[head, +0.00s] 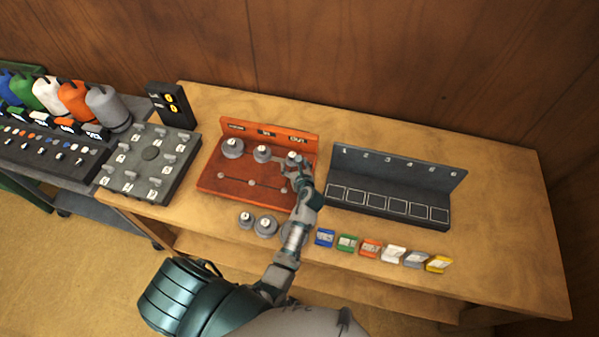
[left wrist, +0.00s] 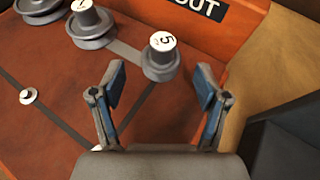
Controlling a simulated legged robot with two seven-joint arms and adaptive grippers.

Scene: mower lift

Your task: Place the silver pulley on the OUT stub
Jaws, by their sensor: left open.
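My left gripper (head: 294,173) is open over the right end of the orange board (head: 232,183). In the left wrist view its fingertips (left wrist: 160,88) stand apart, with a grey pulley marked 5 (left wrist: 161,60) just beyond and between them. This pulley stands upright below the OUT label (left wrist: 200,8) and also shows in the head view (head: 293,158). I cannot tell whether the fingers touch it. Its base hides any stub under it. Two wider grey pulleys, a left one (head: 232,147) and a middle one (head: 262,153), stand on the board to its left.
Several grey pulleys (head: 265,227) stand on the wooden table in front of the board. A dark numbered rack (head: 395,178) stands to the right, with coloured blocks (head: 370,248) before it. A grey peg panel (head: 150,165) lies left. The table's right end is clear.

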